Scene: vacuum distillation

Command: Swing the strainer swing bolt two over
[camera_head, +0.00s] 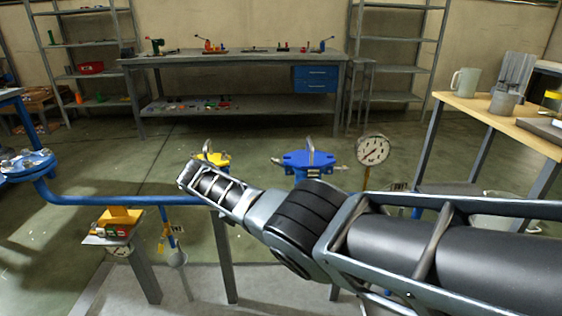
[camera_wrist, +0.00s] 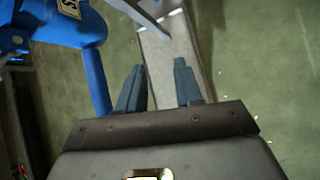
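A blue flanged body with a flat lid and a metal handle, which looks like the strainer (camera_head: 308,160), stands behind my arm in the head view. Thin metal rods stick out at its sides; I cannot tell which is swing bolt two. Its lower part is hidden by my arm. In the wrist view a blue body (camera_wrist: 62,30) with a partly cut-off label starting with S is at the upper left. My gripper (camera_wrist: 160,80) has its two fingers apart with nothing between them, over a grey strip and floor. The fingers do not show clearly in the head view.
A blue pipe (camera_head: 120,200) runs left to a blue flange (camera_head: 28,163). A yellow valve (camera_head: 215,158) and a pressure gauge (camera_head: 373,150) stand near the strainer. A workbench (camera_head: 235,60) is at the back, a wooden table (camera_head: 510,122) at the right. Open floor lies between.

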